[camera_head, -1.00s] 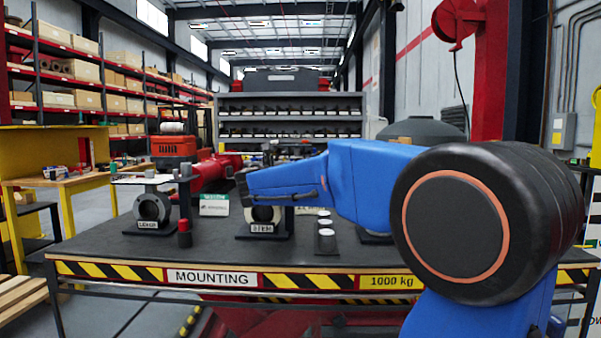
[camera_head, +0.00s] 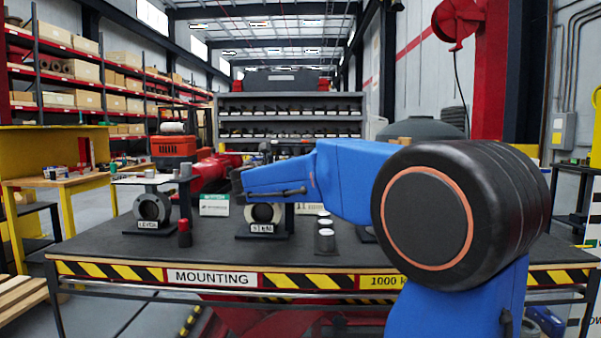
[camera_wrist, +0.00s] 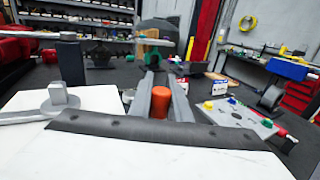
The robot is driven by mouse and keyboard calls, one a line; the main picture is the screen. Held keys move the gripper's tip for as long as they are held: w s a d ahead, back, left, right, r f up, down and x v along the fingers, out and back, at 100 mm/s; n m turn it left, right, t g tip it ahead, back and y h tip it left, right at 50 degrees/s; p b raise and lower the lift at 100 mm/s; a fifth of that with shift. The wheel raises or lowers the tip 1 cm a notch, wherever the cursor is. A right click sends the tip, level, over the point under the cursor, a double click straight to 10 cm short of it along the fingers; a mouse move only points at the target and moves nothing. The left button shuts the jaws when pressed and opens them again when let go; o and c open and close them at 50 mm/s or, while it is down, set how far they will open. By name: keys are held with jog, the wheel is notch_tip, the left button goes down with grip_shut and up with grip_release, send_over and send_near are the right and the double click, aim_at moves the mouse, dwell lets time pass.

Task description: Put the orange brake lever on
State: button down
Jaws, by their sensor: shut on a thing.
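In the wrist view, my gripper (camera_wrist: 156,88) has grey fingers on both sides of an orange piece (camera_wrist: 161,104), which I take to be the brake lever. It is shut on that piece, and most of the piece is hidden. In the head view, my blue arm reaches left over the bench and hides the gripper's hold. The arm's end is above the middle valve body (camera_head: 262,213), whose label is hard to read. A valve body labelled LEVER (camera_head: 152,207) stands to its left, with a flat plate on top. I cannot tell which one takes the lever.
The dark MOUNTING bench (camera_head: 125,247) has a striped front edge. A small red-topped cylinder (camera_head: 184,232) and pale-topped cylinders (camera_head: 325,240) stand on it. In the wrist view, a grey panel with coloured knobs (camera_wrist: 235,113) is at right. A dark upright post (camera_wrist: 70,62) stands at left.

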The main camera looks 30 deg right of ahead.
jog(key=shift+s+a+m+g+h, duration=0.1)
jog(key=shift+a+m+g+h, duration=0.2)
jog(key=shift+m+g, duration=0.5)
jog(key=shift+s+a+m+g+h, duration=0.15)
jog(key=shift+m+g+h, duration=0.35)
jog(key=shift+g, duration=0.65)
jog(key=shift+w+a+m+g+h, duration=0.1)
jog(key=shift+a+m+g+h, duration=0.15)
jog(key=shift+m+g, duration=0.6)
jog(key=c, duration=1.7)
grip_release()
jog(key=shift+o, duration=0.2)
jog(key=s+a, duration=0.3)
jog(key=a, duration=1.4)
jog(key=shift+s, duration=0.1)
